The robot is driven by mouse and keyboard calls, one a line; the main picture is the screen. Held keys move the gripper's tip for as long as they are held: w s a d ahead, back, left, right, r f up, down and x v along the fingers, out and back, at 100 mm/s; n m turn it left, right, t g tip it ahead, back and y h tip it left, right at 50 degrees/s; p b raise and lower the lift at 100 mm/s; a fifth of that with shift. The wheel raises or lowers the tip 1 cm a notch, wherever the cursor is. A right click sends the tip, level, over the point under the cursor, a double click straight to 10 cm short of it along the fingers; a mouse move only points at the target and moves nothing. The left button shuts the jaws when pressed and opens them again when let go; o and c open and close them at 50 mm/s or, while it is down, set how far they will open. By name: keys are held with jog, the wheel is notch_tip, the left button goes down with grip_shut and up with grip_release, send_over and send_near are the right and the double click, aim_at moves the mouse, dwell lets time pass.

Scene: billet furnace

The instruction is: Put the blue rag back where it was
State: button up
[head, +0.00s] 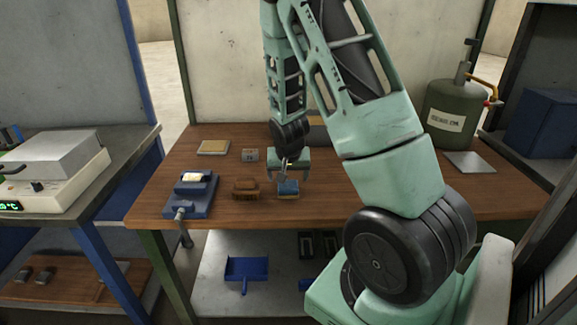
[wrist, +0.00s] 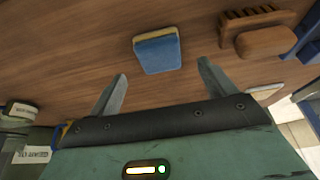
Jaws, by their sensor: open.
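A small blue pad with a pale yellow edge (head: 288,190) lies on the wooden bench near its front edge. It also shows in the wrist view (wrist: 158,54), flat on the wood. It looks more like a two-layer sponge than a cloth; I cannot tell whether it is the blue rag, and I see no other cloth on the bench. My gripper (head: 288,174) is open and empty, pointing down just above and behind the pad. In the wrist view the two fingers (wrist: 162,68) are spread, with the pad beyond their tips and roughly between them.
A brown brush (head: 245,188) lies left of the pad, and a blue vise (head: 190,196) stands farther left. A small grey block (head: 250,155) and a cream pad (head: 213,147) lie behind. A green tank (head: 450,115) stands at right. A blue dustpan (head: 246,268) is on the lower shelf.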

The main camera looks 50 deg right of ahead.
jog(key=v, duration=0.6)
jog(key=s+a+r+n+y, duration=0.15)
jog(key=a+n, duration=0.25)
jog(key=a, duration=0.8)
jog(key=a+r+n+y, duration=0.2)
jog(key=a+r+n, duration=0.15)
jog(key=a, duration=0.85)
jog(key=s+a+r+n+g, duration=0.3)
jog(key=s+a+n, duration=0.7)
jog(key=s+a, duration=0.6)
jog(key=shift+s+r, duration=0.25)
jog(key=shift+s, duration=0.8)
jog(key=shift+a+y, duration=0.15)
jog(key=shift+y, duration=0.1)
